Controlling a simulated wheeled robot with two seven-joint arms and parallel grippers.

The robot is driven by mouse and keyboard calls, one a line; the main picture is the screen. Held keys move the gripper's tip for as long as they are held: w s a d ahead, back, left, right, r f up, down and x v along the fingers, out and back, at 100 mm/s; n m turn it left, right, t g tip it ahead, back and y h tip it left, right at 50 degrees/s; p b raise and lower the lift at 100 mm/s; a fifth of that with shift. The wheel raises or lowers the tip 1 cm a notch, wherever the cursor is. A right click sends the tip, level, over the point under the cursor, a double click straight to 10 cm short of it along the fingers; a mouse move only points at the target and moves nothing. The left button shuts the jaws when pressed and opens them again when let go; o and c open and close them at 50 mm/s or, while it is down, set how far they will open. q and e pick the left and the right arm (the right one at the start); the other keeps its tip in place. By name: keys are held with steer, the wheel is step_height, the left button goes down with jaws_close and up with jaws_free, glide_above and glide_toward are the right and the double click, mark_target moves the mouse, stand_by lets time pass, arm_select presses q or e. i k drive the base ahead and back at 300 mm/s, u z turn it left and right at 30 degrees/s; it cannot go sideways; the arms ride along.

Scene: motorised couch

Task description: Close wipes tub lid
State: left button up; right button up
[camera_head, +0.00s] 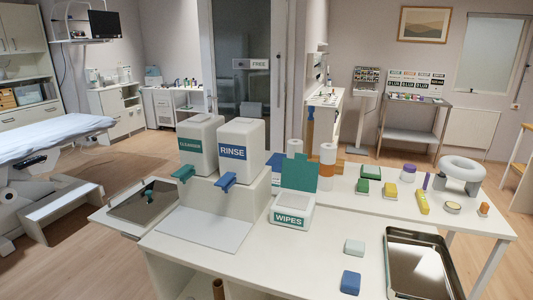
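The wipes tub (290,215) is a white box with a green WIPES label on its front. It stands on the white table to the right of the rinse dispenser. Its teal lid (299,173) is open and stands up at the back of the tub. The inside of the tub is partly visible and looks whitish. Neither of my grippers shows in the head view.
Cleanser (198,145) and rinse (241,152) dispensers stand left of the tub. White and orange rolls (328,167) stand behind it. Table space before the tub is clear.

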mark_target(298, 173)
steer(key=u, duration=1.35)
steer(key=i, duration=1.15)
steer(key=z, duration=1.7)
